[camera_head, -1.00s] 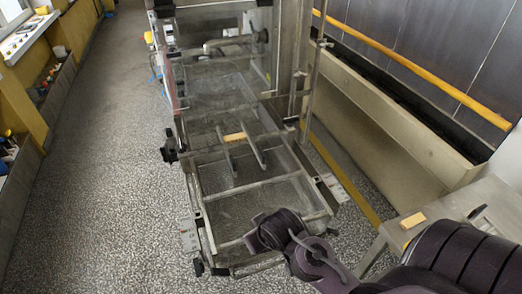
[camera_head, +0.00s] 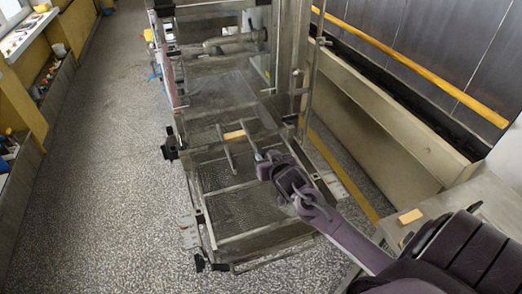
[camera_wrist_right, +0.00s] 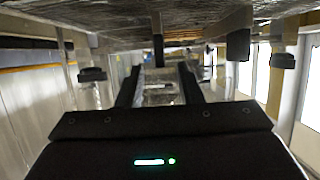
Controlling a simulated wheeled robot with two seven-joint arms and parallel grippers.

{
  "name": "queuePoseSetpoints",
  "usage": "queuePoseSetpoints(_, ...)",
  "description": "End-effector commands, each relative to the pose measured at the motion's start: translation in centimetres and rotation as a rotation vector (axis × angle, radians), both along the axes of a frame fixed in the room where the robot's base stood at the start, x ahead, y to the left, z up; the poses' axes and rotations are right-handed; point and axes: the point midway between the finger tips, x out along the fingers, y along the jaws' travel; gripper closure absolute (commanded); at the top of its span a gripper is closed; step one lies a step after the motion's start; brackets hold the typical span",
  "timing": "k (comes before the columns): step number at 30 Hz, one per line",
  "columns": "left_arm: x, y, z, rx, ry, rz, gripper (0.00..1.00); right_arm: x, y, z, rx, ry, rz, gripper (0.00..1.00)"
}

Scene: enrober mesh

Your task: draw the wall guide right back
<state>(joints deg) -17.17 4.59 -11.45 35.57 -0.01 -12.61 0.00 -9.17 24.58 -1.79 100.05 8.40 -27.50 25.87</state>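Two thin upright guide bars stand on the mesh belt with a yellow-orange block (camera_head: 235,135) across them. The left guide bar (camera_head: 227,153) is fully visible. The right-hand bar, on the wall side, looks like the wall guide (camera_head: 255,146); its near end is partly hidden by my right gripper (camera_head: 263,162). My right gripper is beside that near end; contact cannot be told. In the right wrist view its two dark fingers (camera_wrist_right: 160,85) are apart, with no clear object held between them. My left gripper is not in view.
The mesh belt (camera_head: 240,208) lies in a metal frame, with bare mesh at the near end. Metal posts (camera_head: 309,75) rise behind on the right. A side table (camera_head: 460,203) with a small yellow block (camera_head: 411,216) stands at right, near my arm.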

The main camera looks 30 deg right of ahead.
Motion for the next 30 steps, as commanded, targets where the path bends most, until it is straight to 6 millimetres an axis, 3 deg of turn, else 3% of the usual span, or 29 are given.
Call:
queuePoseSetpoints(9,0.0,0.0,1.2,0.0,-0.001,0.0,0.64,3.9,-0.9,-1.5,0.0,0.002,0.0,0.67)
queuePoseSetpoints(23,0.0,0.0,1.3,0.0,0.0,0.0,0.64,4.8,-1.1,-2.1,0.0,0.002,0.001,0.67)
queuePoseSetpoints(30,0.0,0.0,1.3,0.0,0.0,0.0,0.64,4.8,-1.1,-2.1,0.0,0.002,0.0,0.97)
